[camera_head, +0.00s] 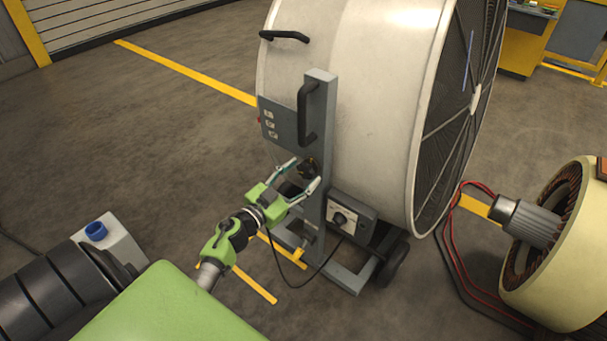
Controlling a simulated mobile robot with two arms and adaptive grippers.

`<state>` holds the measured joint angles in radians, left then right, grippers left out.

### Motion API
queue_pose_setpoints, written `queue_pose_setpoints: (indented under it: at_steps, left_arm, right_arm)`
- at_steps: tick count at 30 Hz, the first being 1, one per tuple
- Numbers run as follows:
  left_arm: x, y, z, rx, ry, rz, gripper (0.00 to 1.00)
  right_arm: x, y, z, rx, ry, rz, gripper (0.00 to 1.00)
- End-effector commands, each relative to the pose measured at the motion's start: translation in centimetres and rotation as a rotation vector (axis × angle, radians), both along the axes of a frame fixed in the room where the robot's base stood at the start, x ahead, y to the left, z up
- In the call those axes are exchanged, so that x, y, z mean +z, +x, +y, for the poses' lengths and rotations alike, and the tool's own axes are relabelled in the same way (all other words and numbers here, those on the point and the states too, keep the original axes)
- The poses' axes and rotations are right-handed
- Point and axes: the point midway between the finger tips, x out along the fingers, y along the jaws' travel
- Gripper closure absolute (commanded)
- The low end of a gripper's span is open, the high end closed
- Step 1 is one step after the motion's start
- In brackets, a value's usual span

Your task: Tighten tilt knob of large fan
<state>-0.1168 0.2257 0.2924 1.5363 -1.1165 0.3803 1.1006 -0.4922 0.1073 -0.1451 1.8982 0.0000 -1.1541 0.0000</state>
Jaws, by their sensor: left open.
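The large fan (380,110) is a big white drum with a dark grille, standing on a grey wheeled frame (321,100). Its black tilt knob (309,168) sits on the grey upright at the drum's side. My left gripper (306,174) is open, its two fingers reaching to either side of the knob. I cannot tell whether the fingers touch it. A control box (350,218) with a black dial is lower on the frame. My right gripper is not in view.
A cream motor stator (550,265) with a grey shaft and red cables stands at the right. Black handles (308,112) stick out from the fan and its upright. A dark ribbed machine (60,285) is at the lower left. Open concrete floor (130,130) lies left of the fan.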

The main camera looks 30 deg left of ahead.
Motion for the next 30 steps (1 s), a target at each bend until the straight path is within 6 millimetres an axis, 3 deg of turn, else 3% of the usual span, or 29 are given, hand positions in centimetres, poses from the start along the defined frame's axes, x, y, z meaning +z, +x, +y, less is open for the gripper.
queue_pose_setpoints:
  at_steps: [4,13,18,30]
  left_arm:
    - [0.0,1.1,-0.05,0.001,0.0,0.0,0.48]
    - [0.01,1.29,-0.08,0.0,0.0,0.0,0.48]
    - [0.02,1.28,-0.1,0.0,0.0,0.0,0.87]
    - [0.03,1.26,-0.1,0.0,0.047,-0.003,0.87]
  right_arm:
    - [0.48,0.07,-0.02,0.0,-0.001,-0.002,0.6]
    - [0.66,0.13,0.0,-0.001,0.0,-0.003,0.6]
    - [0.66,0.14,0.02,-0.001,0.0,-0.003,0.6]
    - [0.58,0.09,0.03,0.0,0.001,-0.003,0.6]
